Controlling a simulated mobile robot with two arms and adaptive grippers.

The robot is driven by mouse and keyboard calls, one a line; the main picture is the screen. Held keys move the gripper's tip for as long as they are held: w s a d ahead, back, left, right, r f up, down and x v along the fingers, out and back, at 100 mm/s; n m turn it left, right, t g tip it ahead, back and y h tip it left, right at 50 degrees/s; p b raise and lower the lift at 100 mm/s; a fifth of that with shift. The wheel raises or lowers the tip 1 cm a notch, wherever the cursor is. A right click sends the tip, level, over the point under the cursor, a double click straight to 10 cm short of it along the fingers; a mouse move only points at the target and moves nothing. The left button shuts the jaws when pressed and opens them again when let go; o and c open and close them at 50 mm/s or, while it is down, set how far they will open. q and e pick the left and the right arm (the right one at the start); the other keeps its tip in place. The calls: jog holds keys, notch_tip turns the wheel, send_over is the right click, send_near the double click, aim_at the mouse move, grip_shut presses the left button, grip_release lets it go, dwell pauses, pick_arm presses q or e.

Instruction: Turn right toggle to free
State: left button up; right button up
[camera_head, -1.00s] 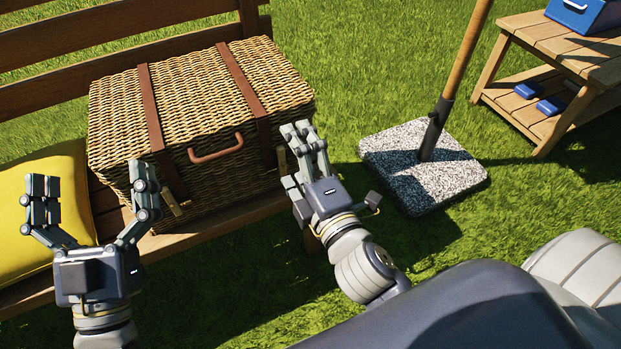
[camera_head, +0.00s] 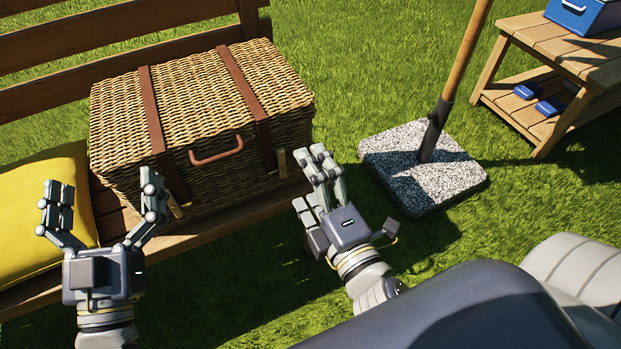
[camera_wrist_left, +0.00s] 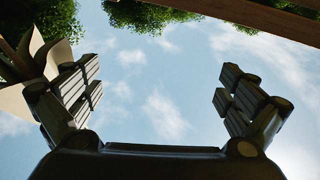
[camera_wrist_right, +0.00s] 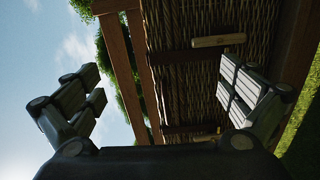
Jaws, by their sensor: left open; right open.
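The wicker hamper (camera_head: 205,100) is shut, with two brown straps and a handle. The right toggle (camera_head: 282,163), a small pale wooden bar, is at the right strap's lower end; in the right wrist view the nearer toggle (camera_wrist_right: 218,40) lies lengthwise along its strap. The left toggle (camera_head: 175,205) is at the left strap's end, beside my left fingers. My right gripper (camera_head: 320,175) is open and empty, just right of the right toggle and apart from it. My left gripper (camera_head: 105,208) is open and empty, in front of the hamper's left side.
The hamper stands on a wooden bench (camera_head: 215,222) with a yellow cushion (camera_head: 30,215) at left. A speckled stone base (camera_head: 420,165) with a pole stands on the grass right of my right gripper. A side table (camera_head: 565,55) with a blue box (camera_head: 585,14) is at upper right.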

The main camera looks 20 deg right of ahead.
pick_arm(q)
jog(key=shift+w+f+g+y, duration=0.15)
jog(key=shift+w+f+g, duration=0.1)
jog(key=shift+f, duration=0.25)
jog(key=shift+w+f+g+y, duration=0.15)
jog(key=shift+f+g, duration=0.1)
jog(key=shift+f, duration=0.25)
pick_arm(e)
jog(key=shift+s, duration=0.5)
pick_arm(q)
jog(key=shift+f, duration=0.1)
jog(key=shift+w+a+f+g, duration=0.1)
jog(key=shift+f+g, duration=0.3)
jog(key=shift+f, duration=0.15)
jog(key=shift+r, duration=0.15)
pick_arm(e)
jog(key=shift+w, duration=0.1)
